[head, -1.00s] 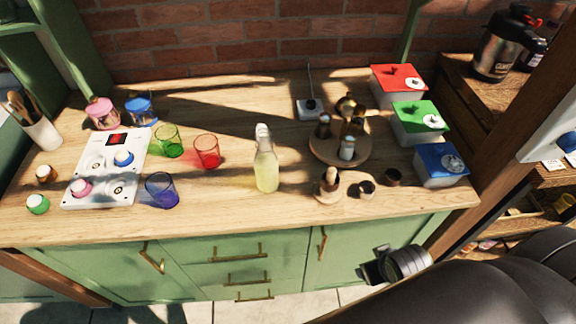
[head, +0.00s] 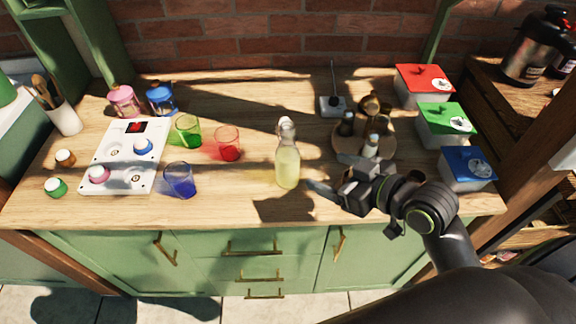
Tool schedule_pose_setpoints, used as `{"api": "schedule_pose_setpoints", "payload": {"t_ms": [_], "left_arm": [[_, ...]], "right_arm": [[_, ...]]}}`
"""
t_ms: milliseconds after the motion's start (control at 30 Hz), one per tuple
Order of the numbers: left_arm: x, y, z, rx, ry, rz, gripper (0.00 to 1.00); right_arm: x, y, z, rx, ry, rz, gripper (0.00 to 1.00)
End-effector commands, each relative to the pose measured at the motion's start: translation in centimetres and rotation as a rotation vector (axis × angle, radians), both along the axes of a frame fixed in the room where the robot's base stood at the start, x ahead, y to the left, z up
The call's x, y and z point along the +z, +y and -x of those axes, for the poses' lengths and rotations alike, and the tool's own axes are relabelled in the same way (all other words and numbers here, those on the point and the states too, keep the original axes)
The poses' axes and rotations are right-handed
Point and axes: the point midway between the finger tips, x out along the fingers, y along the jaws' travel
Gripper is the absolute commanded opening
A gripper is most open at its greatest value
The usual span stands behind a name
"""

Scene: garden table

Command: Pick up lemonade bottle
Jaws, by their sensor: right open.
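The lemonade bottle (head: 287,165) stands upright on the wooden counter, right of the red glass. It is clear glass with pale yellow liquid and a stopper on top. My right gripper (head: 328,174) is just right of the bottle, its two fingers pointing left toward it. The fingers are apart with nothing between them, and the gripper casts a shadow on the counter in front of the bottle. My left gripper is not in view.
Green (head: 188,131), red (head: 227,144) and blue (head: 180,180) glasses stand left of the bottle. A round wooden tray (head: 343,146) with shakers is behind the gripper. Red (head: 424,80), green (head: 445,121) and blue (head: 468,165) lidded boxes line the right.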

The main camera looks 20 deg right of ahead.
Motion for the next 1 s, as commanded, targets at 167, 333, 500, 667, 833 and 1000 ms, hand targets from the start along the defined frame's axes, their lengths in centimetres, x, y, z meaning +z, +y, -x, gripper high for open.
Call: {"api": "schedule_pose_setpoints", "payload": {"t_ms": [167, 333, 500, 667, 833, 1000], "left_arm": [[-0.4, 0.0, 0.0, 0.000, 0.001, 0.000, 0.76], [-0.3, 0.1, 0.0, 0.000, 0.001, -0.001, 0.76], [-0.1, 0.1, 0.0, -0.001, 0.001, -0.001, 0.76], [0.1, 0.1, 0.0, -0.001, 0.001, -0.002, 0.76], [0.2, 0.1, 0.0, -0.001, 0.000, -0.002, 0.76], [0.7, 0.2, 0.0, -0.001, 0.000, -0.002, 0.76]], "right_arm": [[-0.9, 1.0, -2.0, -0.003, 0.001, -0.007, 0.76], [-1.9, 2.1, -4.1, -0.003, 0.003, -0.007, 0.76], [-3.0, 3.4, -6.4, -0.002, 0.005, -0.005, 0.76], [-3.8, 4.1, -8.0, -0.002, 0.003, -0.002, 0.76], [-4.1, 4.4, -8.6, -0.002, 0.003, 0.000, 0.76], [-4.9, 5.4, -10.0, -0.001, 0.005, -0.004, 0.76]]}}
